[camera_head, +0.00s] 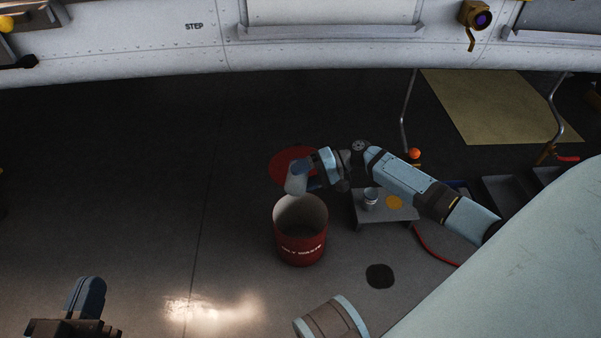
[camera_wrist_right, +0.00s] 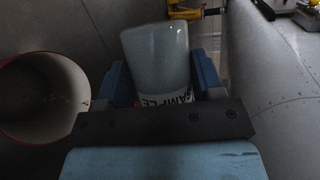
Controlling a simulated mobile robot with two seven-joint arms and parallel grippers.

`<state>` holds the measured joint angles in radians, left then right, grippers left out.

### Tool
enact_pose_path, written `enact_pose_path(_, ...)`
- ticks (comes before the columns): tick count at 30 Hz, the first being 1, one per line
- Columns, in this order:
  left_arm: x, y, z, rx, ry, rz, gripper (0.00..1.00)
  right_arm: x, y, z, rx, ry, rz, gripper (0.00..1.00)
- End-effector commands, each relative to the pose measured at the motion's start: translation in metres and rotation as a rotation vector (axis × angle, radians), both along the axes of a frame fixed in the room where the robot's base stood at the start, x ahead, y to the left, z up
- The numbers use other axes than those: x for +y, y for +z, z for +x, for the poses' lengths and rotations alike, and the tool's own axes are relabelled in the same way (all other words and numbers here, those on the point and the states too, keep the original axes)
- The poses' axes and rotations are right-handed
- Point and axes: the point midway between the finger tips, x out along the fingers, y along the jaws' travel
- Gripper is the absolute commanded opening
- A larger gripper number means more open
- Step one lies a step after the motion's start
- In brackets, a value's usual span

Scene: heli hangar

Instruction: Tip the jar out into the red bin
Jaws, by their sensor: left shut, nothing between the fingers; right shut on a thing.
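The red bin (camera_head: 300,248), lettered with "WASTE", stands upright on the floor with its open top facing up. It also shows at the left of the right wrist view (camera_wrist_right: 6,128). My right gripper (camera_head: 308,182) is shut on the grey, translucent jar (camera_head: 296,178), at the far edge of the bin's mouth in the head view. In the right wrist view the jar (camera_wrist_right: 157,55) sits between the blue fingers, with a "SAMPLE" label partly hidden. The jar looks tilted; its contents cannot be made out. My left gripper (camera_head: 88,296) is shut and empty at the lower left.
A low grey stand (camera_head: 360,217) right of the bin holds a small can (camera_head: 370,196) and a yellow disc (camera_head: 395,202). A red disc (camera_head: 282,166) lies on the floor behind the bin. A red hose (camera_head: 432,250) runs at right. Floor left of the bin is clear.

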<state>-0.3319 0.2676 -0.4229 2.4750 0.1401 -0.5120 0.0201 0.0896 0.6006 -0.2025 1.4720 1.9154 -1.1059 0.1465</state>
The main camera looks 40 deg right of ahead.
Motion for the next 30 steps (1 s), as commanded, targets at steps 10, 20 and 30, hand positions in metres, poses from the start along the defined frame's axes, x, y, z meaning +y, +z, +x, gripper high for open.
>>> enact_pose_path(10,0.000,-0.002,-0.002,0.017,-0.002,-0.003,0.00,-0.001,0.002,0.001,0.031,-0.001,0.031,0.35)
enact_pose_path(20,-0.001,-0.004,-0.005,0.044,-0.004,-0.011,0.00,-0.002,0.005,0.003,0.072,-0.001,0.069,0.35)
enact_pose_path(30,-0.004,-0.001,-0.007,0.090,-0.007,-0.039,0.00,-0.007,0.012,0.009,0.202,-0.002,0.193,0.35)
